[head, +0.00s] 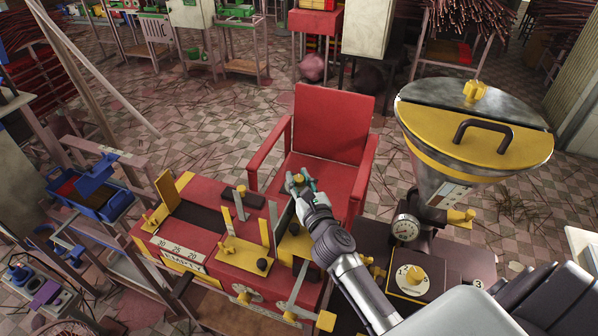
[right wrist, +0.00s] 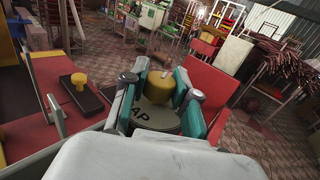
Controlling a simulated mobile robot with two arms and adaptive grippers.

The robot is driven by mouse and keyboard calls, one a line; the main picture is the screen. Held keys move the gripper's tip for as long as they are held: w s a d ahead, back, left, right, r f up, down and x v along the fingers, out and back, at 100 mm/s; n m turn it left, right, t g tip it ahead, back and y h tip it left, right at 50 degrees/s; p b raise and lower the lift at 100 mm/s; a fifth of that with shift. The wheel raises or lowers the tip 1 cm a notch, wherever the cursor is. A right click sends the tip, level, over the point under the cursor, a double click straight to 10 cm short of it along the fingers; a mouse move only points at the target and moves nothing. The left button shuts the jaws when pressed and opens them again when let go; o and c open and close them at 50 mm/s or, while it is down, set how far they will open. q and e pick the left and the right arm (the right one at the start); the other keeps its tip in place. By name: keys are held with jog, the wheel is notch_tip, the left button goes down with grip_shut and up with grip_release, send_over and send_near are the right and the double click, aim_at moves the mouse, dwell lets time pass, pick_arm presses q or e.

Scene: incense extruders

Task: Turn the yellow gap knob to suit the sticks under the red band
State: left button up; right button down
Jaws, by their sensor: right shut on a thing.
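The yellow gap knob (right wrist: 160,87) stands on a dark round plate (right wrist: 150,120) with the letters "AP" showing, the rest of the word hidden. My right gripper (right wrist: 161,91) is shut on this knob, a teal-padded finger on each side. In the head view my right gripper (head: 301,182) reaches over the red extruder machine (head: 215,262), and its fingers mostly cover the knob. I cannot read a pointer or setting on the knob. No red band over sticks can be made out. My left gripper is not in view.
A red chair (head: 331,130) stands just behind the machine. A large yellow-rimmed hopper (head: 470,125) with a gauge (head: 405,228) stands at the right. A blue bin (head: 92,190) is at the left. Bundled sticks (head: 472,18) lie at the back right.

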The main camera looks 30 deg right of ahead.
jog(key=n+y+p, duration=0.1)
jog(key=y, duration=0.2)
jog(key=shift+d+r+n, duration=0.1)
jog(key=shift+r+n, duration=0.05)
jog(key=shift+n, duration=0.25)
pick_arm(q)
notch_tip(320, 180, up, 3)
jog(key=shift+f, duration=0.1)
pick_arm(e)
jog(key=shift+n+y, duration=0.5)
jog(key=shift+y, duration=0.2)
jog(key=c, duration=0.9)
grip_release()
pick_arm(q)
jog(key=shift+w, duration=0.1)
pick_arm(e)
jog(key=shift+o, duration=0.2)
jog(key=s, duration=0.8)
jog(key=s+d, duration=0.1)
jog(key=s, duration=0.3)
jog(key=shift+f, duration=0.25)
